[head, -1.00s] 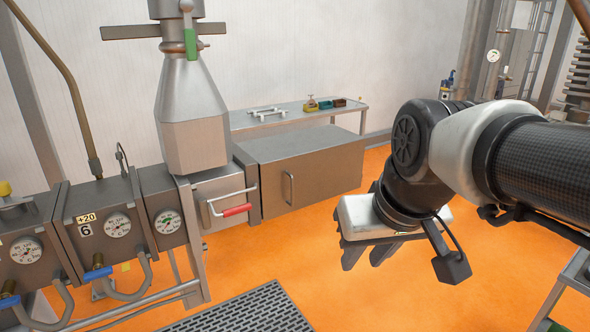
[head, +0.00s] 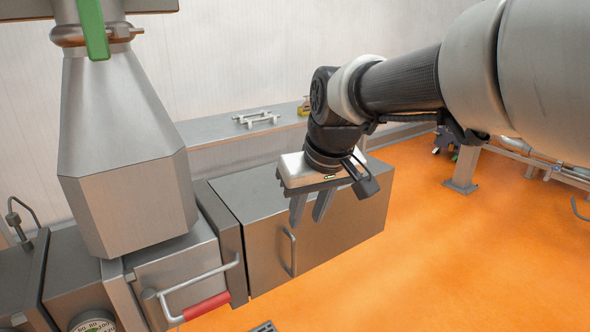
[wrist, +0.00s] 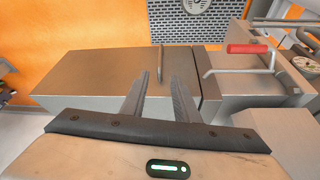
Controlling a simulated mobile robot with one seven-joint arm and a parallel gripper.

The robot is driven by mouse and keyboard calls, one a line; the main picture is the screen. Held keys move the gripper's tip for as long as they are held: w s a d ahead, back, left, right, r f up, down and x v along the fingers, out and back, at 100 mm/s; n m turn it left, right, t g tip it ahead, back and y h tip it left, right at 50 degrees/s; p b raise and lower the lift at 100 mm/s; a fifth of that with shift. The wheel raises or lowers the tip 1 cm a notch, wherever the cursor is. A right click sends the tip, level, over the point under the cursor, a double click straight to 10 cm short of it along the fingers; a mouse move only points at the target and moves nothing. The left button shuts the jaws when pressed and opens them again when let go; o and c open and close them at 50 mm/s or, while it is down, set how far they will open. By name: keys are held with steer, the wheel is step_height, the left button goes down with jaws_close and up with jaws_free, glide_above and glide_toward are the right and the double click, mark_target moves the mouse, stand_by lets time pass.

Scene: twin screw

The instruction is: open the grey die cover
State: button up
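The grey die cover (head: 345,225) is a boxy metal housing at the end of the machine, with its front closed. A thin upright bar handle (head: 291,252) is on its front, toward the left edge. My gripper (head: 307,222) points down over the cover, above and slightly right of the handle in the head view. Its two dark fingers are apart with nothing between them. In the wrist view the cover (wrist: 90,75) lies beyond the fingers, and the handle (wrist: 161,62) lines up between the fingertips (wrist: 160,75). I see no contact with it.
A clamp with a red-gripped lever (head: 207,306) is left of the cover, below a metal hopper (head: 130,150). A shelf (head: 225,125) with small metal handles stands behind. Orange floor (head: 440,260) is clear to the right.

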mark_target(295, 251)
steer(key=b+x, duration=0.1)
steer(key=x, duration=1.6)
steer(key=shift+w+a+f, duration=0.1)
steer(key=shift+w+a, duration=0.05)
steer(key=shift+w, duration=0.05)
jaws_close()
